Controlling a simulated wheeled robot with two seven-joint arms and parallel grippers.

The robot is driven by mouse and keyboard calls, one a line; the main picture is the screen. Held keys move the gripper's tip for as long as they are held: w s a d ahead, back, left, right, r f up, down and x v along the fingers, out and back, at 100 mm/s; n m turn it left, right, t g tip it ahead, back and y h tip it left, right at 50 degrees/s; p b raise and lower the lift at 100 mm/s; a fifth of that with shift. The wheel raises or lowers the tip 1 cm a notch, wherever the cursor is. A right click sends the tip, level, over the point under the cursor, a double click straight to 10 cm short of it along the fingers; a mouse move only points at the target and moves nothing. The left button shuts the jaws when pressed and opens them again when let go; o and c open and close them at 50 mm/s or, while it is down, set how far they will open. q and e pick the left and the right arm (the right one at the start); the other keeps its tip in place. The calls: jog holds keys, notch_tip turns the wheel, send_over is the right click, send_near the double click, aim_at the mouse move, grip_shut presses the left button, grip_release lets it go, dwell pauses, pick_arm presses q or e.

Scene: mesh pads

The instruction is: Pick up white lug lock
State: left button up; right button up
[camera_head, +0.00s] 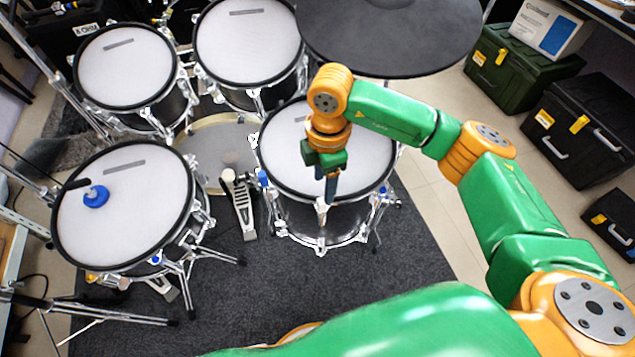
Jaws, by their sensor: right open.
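My right gripper (329,190) is over the near part of the right drum (285,165), fingers pointing down. Its jaws are open, though they look narrow from here. A small whitish piece (322,213) shows at the drum's near rim, just below the fingertips; it may be the white lug lock, but it is too small to be sure. I cannot tell whether the fingers touch it. Another small white piece (254,140) is at the same drum's left rim. Blue lug locks sit at its left rim (263,178) and right rim (383,189). My left gripper is out of view.
A left drum (120,190) carries a round blue object (96,196). Two more drums (125,65) (248,40) and a dark round pad (390,35) stand behind. A pedal (240,205) is between the front drums. Black cases (580,125) are at right. The dark carpet (270,285) in front is mostly clear.

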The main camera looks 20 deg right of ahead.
aim_at(322, 201)
jog(key=shift+w+d+f, duration=0.2)
jog(key=shift+w+d, duration=0.05)
jog(key=f, duration=0.6)
jog(key=shift+a+f, duration=0.2)
jog(key=shift+a, duration=0.1)
grip_shut()
